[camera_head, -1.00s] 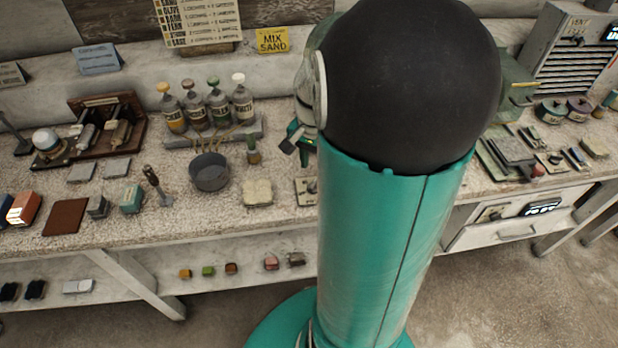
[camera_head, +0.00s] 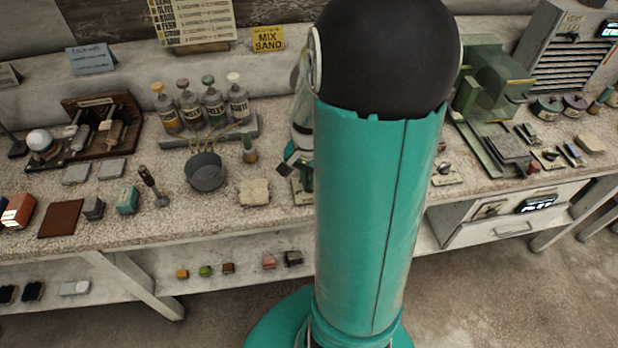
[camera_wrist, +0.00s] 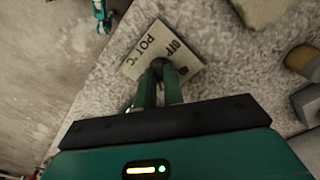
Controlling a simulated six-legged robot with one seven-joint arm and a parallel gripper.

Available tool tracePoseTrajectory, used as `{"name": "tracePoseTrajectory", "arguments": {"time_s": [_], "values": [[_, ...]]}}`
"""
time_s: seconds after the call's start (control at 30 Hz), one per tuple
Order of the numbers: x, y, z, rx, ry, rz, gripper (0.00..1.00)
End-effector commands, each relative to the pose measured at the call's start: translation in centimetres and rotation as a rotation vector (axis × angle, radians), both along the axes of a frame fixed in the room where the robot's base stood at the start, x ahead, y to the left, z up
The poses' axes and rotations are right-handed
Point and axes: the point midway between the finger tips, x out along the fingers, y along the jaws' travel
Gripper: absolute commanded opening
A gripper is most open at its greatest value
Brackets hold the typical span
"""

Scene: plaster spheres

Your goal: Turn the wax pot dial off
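In the head view my gripper (camera_head: 304,178) is low over the pale plate (camera_head: 304,196), partly hidden by my arm. A dark grey pot (camera_head: 205,173) stands left of it.
A pale block (camera_head: 254,192) lies just left of the plate. The bench front edge is close. Another small plate with a knob (camera_head: 446,170) lies to the right of my arm.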

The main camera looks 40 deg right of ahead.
Motion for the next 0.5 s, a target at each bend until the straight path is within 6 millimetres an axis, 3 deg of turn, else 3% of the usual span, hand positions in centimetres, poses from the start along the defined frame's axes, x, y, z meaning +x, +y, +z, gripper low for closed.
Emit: {"name": "tracePoseTrajectory", "arguments": {"time_s": [0.5], "values": [[-0.07, 0.01, 0.05, 0.001, 0.001, 0.127, 0.0]]}}
